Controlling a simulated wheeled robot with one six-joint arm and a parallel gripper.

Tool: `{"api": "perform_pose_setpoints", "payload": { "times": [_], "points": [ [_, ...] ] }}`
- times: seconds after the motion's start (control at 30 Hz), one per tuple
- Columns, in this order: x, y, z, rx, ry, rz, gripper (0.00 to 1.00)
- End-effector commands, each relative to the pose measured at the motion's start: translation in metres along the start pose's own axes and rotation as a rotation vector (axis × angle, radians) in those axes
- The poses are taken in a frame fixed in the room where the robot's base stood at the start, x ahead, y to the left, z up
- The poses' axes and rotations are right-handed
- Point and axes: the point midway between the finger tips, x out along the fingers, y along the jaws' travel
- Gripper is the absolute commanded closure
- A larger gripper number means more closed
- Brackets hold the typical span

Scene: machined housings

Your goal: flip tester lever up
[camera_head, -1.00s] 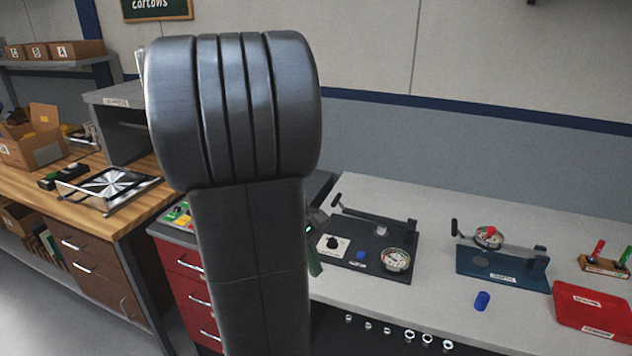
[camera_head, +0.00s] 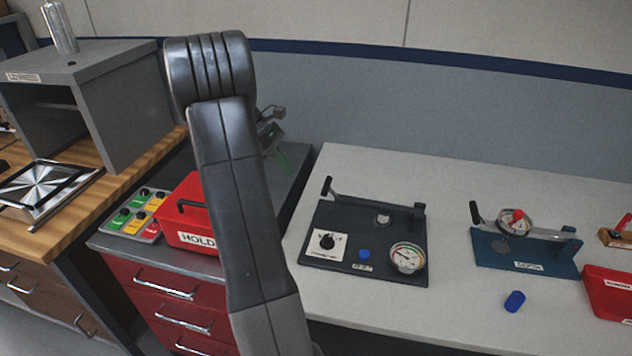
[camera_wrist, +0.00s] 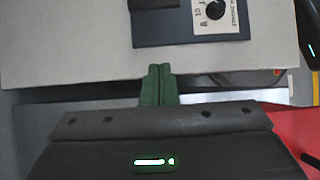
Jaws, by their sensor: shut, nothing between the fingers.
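A dark tester base (camera_head: 340,245) sits on the light grey bench, with a dial knob (camera_head: 327,241), a blue button (camera_head: 364,254) and a round gauge (camera_head: 408,257). Its lever (camera_head: 365,200) lies low along the back edge, with an upright handle at the left end and a bracket at the right. My gripper (camera_head: 284,160) is left of and behind the tester, apart from it, partly hidden by my arm. In the wrist view its green fingers (camera_wrist: 158,85) are together and empty. The tester base (camera_wrist: 190,32) and knob (camera_wrist: 215,9) show at the top there; the lever is not clear.
A blue fixture (camera_head: 490,248) with a similar lever and gauge stands to the right, near a blue cylinder (camera_head: 515,301) and a red case (camera_head: 610,290). At left are a red HOLD box (camera_head: 192,212) and a button panel (camera_head: 137,214). Bench between fixtures is clear.

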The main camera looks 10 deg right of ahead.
Motion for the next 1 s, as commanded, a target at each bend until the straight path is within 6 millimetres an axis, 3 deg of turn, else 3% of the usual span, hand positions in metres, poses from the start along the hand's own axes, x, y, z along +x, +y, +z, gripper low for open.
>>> {"api": "perform_pose_setpoints", "payload": {
  "times": [0.23,0.37,0.8,1.0],
  "points": [
    [0.002,0.0,0.0,0.001,0.0,-0.001,1.0],
    [0.014,-0.001,0.001,0.0,-0.002,-0.003,1.0],
    [0.102,-0.001,0.001,0.0,-0.002,-0.005,1.0],
    [0.089,-0.001,0.029,0.003,0.002,0.0,1.0]
  ]
}}
